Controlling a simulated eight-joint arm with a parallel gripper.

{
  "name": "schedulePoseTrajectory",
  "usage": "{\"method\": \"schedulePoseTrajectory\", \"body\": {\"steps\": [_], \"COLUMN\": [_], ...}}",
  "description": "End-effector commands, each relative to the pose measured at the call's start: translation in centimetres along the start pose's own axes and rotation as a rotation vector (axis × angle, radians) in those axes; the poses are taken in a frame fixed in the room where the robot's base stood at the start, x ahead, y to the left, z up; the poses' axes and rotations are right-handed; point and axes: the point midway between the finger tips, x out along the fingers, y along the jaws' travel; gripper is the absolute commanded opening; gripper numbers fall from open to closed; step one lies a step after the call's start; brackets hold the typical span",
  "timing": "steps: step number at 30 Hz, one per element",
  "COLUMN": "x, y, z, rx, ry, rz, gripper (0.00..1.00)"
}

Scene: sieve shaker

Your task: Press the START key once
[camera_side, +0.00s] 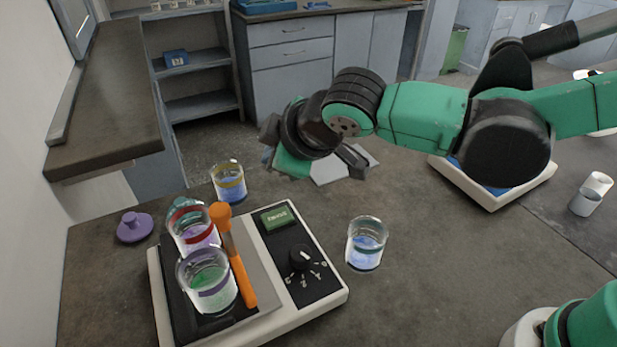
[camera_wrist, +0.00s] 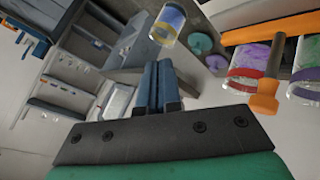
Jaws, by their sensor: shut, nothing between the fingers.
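The shaker (camera_side: 315,250) is a cream unit in the side view, left of centre on the bench. Its black panel carries a green display (camera_side: 277,217) and a round knob (camera_side: 301,257) with small white marks around it. The START key cannot be made out. My gripper (camera_wrist: 160,85) is shut and empty in the wrist view, its two dark fingers together. In the side view my wrist hangs above and behind the shaker, apart from it, and the fingertips are hard to make out.
Two beakers, one with green liquid (camera_side: 208,287) and one with purple (camera_side: 196,233), and an orange tool (camera_side: 237,262) are on the shaker's platform. A blue-liquid beaker (camera_side: 366,246) stands right of it, a yellow-banded beaker (camera_side: 229,182) behind. A purple lid (camera_side: 134,226) lies left.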

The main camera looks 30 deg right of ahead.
Motion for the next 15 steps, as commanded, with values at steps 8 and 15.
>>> {"method": "schedulePoseTrajectory", "body": {"steps": [8,15], "x": [2.1,4.5], "y": [-1.5,-3.2], "z": [1.6,3.2], "rx": [0.001,0.001], "ry": [-0.001,-0.001], "rz": [0.0,0.0], "gripper": [0.0,0.0]}}
